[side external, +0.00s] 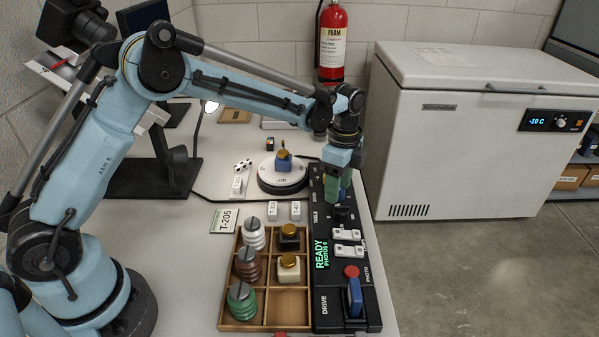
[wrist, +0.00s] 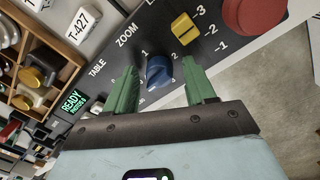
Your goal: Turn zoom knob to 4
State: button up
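The zoom knob (wrist: 160,72) is blue and sits on the black control panel (wrist: 213,47) under the printed word ZOOM. A 1 and a 2 are printed beside it; the other marks around it are small or partly covered, and I cannot read its exact setting. My gripper (wrist: 162,82) has its green fingers apart, one on each side of the knob, with gaps visible in the wrist view. In the side view my gripper (side external: 338,187) points down at the far part of the panel and hides the knob there.
Nearer on the panel are white switches (side external: 348,242) and a blue DRIVE lever (side external: 354,296). A wooden tray (side external: 266,325) and a round turntable (side external: 284,181) stand left of it.

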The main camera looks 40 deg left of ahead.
jog(key=shift+d+r, duration=0.1)
notch_tip(320, 180, up, 12)
jog(key=shift+w, duration=0.3)
dwell(0.4)
jog(key=s+a+r+n+t, duration=0.45)
jog(key=s+n, duration=0.35)
jog(key=s, duration=0.2)
jog(key=s+a+f+n+t, duration=0.3)
jog(key=s+f+n, duration=0.2)
jog(key=s, duration=0.5)
jog(key=shift+s+f+n, duration=0.2)
jog(key=shift+f+n, duration=0.1)
jog(key=shift+n, duration=0.9)
jog(key=shift+a, duration=0.1)
